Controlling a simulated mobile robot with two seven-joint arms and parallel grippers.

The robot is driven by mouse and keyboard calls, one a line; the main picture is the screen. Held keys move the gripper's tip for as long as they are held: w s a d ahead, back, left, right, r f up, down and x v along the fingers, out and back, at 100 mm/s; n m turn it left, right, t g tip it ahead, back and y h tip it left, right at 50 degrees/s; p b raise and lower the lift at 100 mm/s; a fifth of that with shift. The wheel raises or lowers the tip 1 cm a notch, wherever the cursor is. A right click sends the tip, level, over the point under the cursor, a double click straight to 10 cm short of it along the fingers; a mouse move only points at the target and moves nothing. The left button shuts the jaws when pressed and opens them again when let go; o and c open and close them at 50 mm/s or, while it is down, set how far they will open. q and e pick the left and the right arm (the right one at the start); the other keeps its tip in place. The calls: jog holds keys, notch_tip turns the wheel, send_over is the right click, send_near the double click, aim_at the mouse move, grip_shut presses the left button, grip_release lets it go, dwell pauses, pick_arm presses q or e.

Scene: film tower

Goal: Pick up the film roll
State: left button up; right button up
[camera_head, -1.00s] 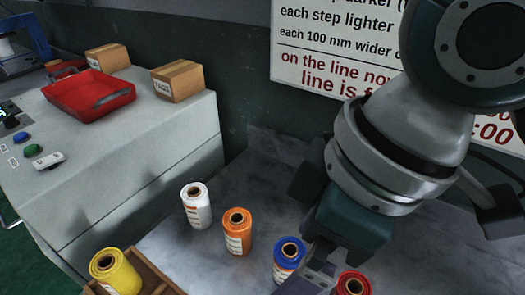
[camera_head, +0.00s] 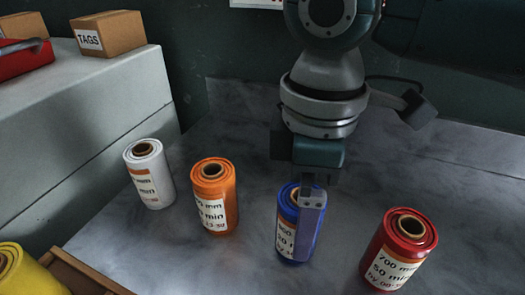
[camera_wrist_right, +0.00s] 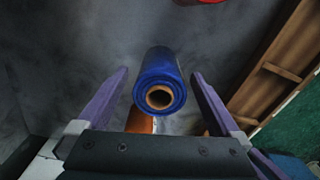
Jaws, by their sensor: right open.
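A blue film roll (camera_head: 289,238) stands upright on the grey table, with a white label and a brown core. White (camera_head: 150,175), orange (camera_head: 213,197) and red (camera_head: 398,250) rolls stand beside it. A yellow roll (camera_head: 25,272) shows at the lower left. My right gripper (camera_wrist_right: 160,73) is open, pointing down over the blue roll. In the right wrist view the blue roll (camera_wrist_right: 158,78) lies between the two purple fingers, with visible gaps on both sides. In the head view one finger covers part of its label. My left gripper is not in view.
A wooden tray (camera_head: 85,275) is at the lower left, by the yellow roll. A pale cabinet (camera_head: 90,105) with a TAGS box (camera_head: 108,34) stands at the left. A dark wall bounds the table behind. Clear table lies between the rolls.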

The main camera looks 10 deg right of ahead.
notch_tip(320, 180, down, 5)
jog(key=shift+a+r+b, duration=0.1)
jog(key=shift+a+b, duration=0.05)
jog(key=shift+b, duration=0.45)
jog(key=shift+c, duration=0.2)
jog(key=c, duration=1.5)
